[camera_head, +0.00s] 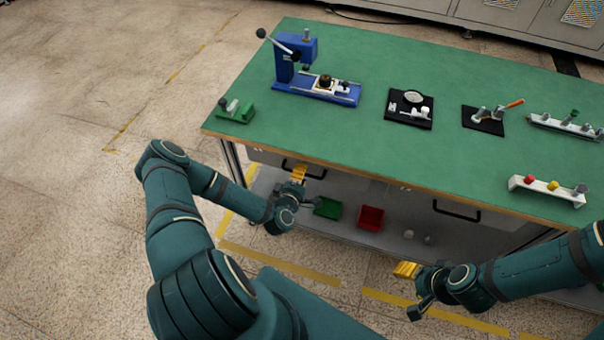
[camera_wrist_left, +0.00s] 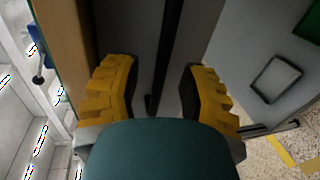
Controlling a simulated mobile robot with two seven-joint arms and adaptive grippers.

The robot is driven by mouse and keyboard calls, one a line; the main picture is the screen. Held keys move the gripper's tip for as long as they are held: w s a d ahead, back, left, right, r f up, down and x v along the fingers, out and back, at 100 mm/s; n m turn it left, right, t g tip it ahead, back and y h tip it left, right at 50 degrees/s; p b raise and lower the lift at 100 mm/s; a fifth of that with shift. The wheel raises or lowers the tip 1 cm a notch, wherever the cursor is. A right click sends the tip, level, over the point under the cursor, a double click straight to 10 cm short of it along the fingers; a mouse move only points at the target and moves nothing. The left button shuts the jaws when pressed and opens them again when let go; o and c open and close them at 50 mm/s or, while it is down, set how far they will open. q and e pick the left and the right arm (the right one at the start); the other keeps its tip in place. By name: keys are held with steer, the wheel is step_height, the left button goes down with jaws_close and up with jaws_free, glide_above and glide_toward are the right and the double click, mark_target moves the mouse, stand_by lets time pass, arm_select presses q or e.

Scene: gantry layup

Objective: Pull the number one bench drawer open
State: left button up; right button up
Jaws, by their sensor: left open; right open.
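The bench (camera_head: 370,140) has a green top and two drawers under its front edge. The left drawer (camera_head: 345,183) has a grey front, a small pale mark near its left end and a black bar handle (camera_head: 316,175). It looks closed. My left gripper (camera_head: 299,173) is at this handle and partly hides it. In the left wrist view, its yellow fingers stand open (camera_wrist_left: 160,82) on either side of the dark handle bar (camera_wrist_left: 168,50), with gaps visible. I cannot tell whether either finger touches it. My right gripper (camera_head: 408,272) is open and empty, low in front of the bench.
The right drawer has its own black handle (camera_head: 456,210). A green bin (camera_head: 327,208) and a red bin (camera_head: 370,218) sit on the lower shelf. A blue press (camera_head: 318,88) and several fixtures stand on the bench top. The floor at left is clear.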

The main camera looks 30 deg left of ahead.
arm_select(q)
steer(key=shift+w+a+f, duration=0.15)
steer(key=shift+w, duration=0.45)
jaws_close()
steer(key=shift+s, duration=0.1)
